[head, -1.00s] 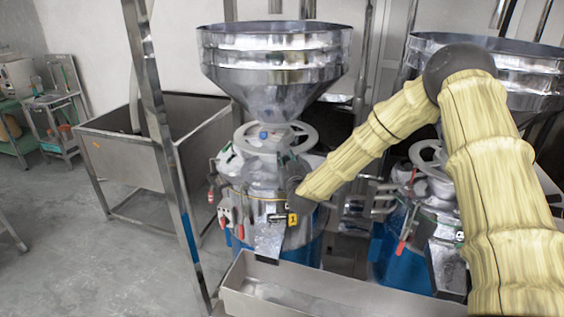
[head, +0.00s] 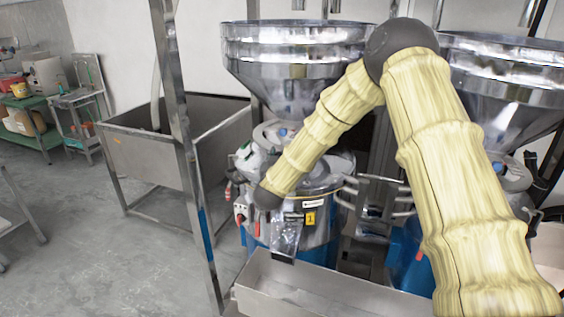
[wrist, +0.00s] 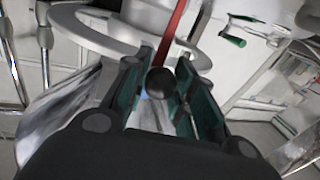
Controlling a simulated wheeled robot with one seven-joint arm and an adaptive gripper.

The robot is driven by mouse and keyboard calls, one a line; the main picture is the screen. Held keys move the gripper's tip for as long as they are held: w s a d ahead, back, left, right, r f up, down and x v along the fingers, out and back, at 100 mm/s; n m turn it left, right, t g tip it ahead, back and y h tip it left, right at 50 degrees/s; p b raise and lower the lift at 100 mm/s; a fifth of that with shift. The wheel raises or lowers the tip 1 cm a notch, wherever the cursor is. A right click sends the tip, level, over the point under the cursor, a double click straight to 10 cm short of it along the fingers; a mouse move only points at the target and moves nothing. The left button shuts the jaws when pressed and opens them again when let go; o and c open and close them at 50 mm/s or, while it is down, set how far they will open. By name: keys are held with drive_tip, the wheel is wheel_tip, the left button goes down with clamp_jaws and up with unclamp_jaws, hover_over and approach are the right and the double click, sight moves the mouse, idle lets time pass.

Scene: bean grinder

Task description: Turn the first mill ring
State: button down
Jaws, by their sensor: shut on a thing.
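The first mill (head: 315,215), with a yellow number label, stands under the left steel hopper. Its pale ring (head: 268,135) is partly hidden by my arm in the head view. In the wrist view the ring (wrist: 75,27) curves across the top, just beyond the fingers. My gripper (wrist: 161,68) has its green-padded fingers on both sides of a black ball knob (wrist: 160,83) and is shut on it. A red lever (wrist: 173,35) runs up behind the knob. In the head view the dark end of my arm is at the mill's front left, and the fingers are hidden.
A second mill stands at the right, mostly behind my arm. A steel trough (head: 300,290) lies in front of the mills. A steel post (head: 185,150) rises left of the first mill, with a metal bin (head: 150,155) behind it. Floor at the left is clear.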

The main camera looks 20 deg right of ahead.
drive_tip(key=shift+w+a, duration=0.35)
drive_tip(key=shift+a, duration=0.15)
drive_tip(key=shift+r, duration=0.1)
drive_tip(key=c, duration=1.1)
unclamp_jaws()
drive_tip(key=v, duration=1.2)
